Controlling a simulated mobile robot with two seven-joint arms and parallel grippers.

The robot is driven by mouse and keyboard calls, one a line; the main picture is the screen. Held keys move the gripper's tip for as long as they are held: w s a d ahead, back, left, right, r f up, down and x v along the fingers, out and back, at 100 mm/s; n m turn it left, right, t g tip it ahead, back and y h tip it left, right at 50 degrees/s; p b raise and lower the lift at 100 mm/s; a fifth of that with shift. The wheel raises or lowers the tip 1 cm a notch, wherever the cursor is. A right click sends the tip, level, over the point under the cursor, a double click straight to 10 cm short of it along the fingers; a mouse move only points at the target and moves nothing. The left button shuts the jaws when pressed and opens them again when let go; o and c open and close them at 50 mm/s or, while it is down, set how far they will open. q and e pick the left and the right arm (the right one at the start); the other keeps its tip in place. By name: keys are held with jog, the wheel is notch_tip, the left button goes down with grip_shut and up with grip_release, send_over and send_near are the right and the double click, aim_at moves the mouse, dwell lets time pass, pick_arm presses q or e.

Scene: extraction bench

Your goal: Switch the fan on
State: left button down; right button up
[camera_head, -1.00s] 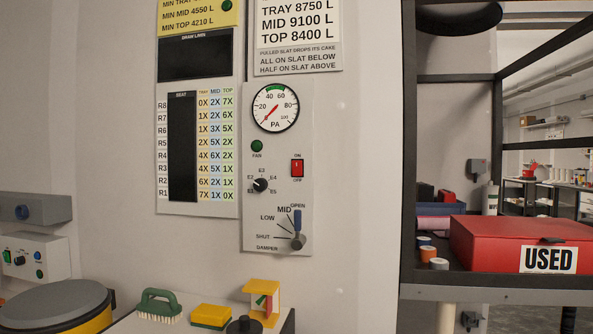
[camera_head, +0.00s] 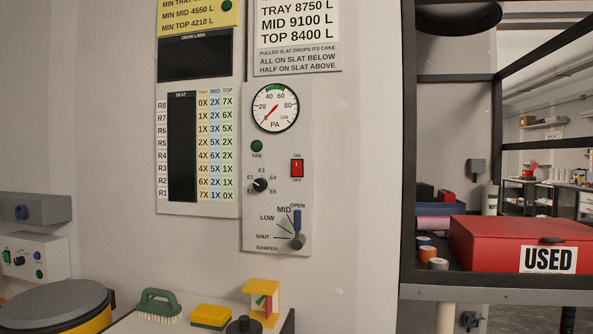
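The fan's red rocker switch (camera_head: 297,168) sits on the grey control panel (camera_head: 270,222), with ON printed above it and OFF below. Its exact tilt is too small to tell. The round FAN lamp (camera_head: 257,146) left of it is dark green and looks unlit. The PA gauge (camera_head: 275,107) above has its red needle pointing to the lower left, near the low end. The damper lever (camera_head: 297,222) points up toward OPEN. A black selector knob (camera_head: 260,185) points to the left, near E2. Neither of my grippers is in view.
A green brush (camera_head: 158,303), a yellow-green sponge (camera_head: 211,316) and a yellow stand (camera_head: 263,300) sit on a white surface below the panel. A dark-framed shelf with a red USED box (camera_head: 520,243) stands to the right. The space before the panel looks clear.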

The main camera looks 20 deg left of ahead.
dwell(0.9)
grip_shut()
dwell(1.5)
